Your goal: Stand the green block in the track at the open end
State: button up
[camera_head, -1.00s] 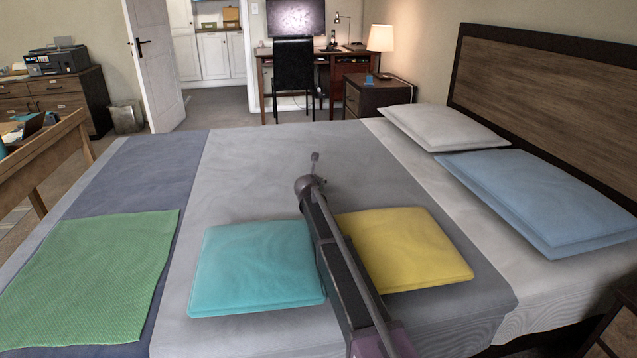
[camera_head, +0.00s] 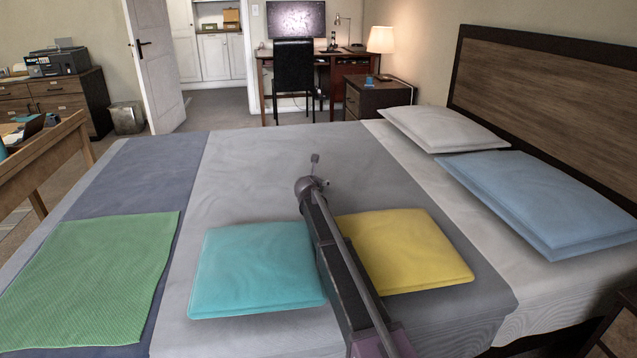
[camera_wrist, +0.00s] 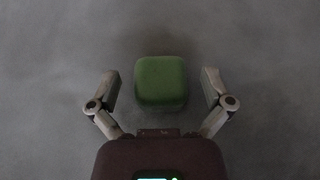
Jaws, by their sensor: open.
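In the wrist view the green block (camera_wrist: 161,82), with rounded edges, is on a plain grey surface. My gripper (camera_wrist: 160,76) is open, with one finger on each side of the block. A gap shows between the block and each finger, so neither touches it. How high the fingers are above the surface is hard to tell. I cannot make out the block in the head view. No track shows in either view.
In the head view my arm lies over a bed (camera_head: 290,160), between a turquoise cushion (camera_head: 257,268) and a yellow cushion (camera_head: 405,248). A green cloth (camera_head: 90,280) is at left. Blue (camera_head: 540,200) and white (camera_head: 443,127) pillows lie at right. Around the block the grey surface is clear.

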jog(key=p+v, duration=0.4)
jog(key=v, duration=0.7)
jog(key=shift+s+r, duration=0.2)
jog(key=shift+s, duration=0.15)
jog(key=shift+s, duration=0.2)
